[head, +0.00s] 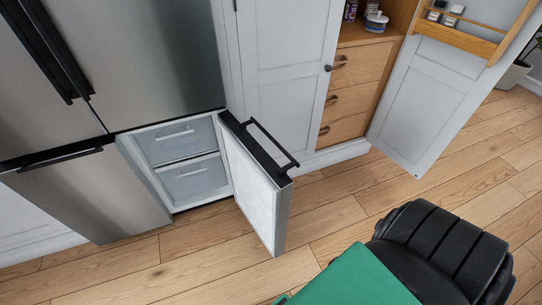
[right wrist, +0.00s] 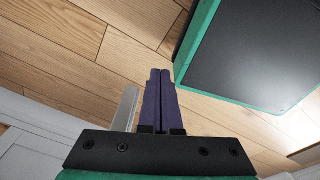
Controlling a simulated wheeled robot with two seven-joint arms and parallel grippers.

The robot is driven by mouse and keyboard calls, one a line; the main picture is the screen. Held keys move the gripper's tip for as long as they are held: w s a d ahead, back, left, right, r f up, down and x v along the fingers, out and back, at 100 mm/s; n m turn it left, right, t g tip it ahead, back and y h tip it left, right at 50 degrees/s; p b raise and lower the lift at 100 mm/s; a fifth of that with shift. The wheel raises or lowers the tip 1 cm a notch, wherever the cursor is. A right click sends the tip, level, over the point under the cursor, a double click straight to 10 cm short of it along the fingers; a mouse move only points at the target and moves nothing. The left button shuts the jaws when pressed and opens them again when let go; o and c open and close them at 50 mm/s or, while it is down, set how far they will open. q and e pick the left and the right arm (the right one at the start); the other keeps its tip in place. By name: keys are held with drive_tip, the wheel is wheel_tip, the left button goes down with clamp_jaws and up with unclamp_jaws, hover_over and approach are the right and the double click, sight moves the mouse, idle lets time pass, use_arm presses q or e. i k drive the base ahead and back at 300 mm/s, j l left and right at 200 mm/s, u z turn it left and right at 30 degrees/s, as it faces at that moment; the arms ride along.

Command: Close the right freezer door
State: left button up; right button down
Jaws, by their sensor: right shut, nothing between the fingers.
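The right freezer door (head: 257,178) stands open at the bottom right of the steel fridge, swung out towards me. It has a pale inner panel, and a black handle bar (head: 272,143) runs along its top edge. The open freezer compartment (head: 177,135) shows two clear-fronted drawers with pale handles. My right gripper (right wrist: 160,72) shows in the right wrist view, its two dark fingers closed together and empty above the wooden floor. A pale grey upright piece (right wrist: 125,110) shows beside the fingers; I cannot tell what it is. My left gripper is not in view.
The left freezer door (head: 90,195) is shut. A white cabinet door (head: 285,70) stands right of the fridge. Another cabinet door (head: 425,95) hangs open further right, beside wooden drawers (head: 355,75). The wooden floor (head: 325,215) is clear in front of the freezer.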

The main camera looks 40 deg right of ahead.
sight(263, 189)
drive_tip(key=l+u, duration=0.15)
drive_tip(key=l, duration=0.5)
drive_tip(key=l+u, duration=0.15)
drive_tip(key=l, duration=0.5)
drive_tip(key=k+l+u, duration=0.15)
drive_tip(key=l, duration=0.5)
drive_tip(key=l+u, duration=0.1)
drive_tip(key=l, duration=0.55)
drive_tip(key=i+l+u, duration=0.25)
drive_tip(key=l+u, duration=0.2)
drive_tip(key=l, duration=0.2)
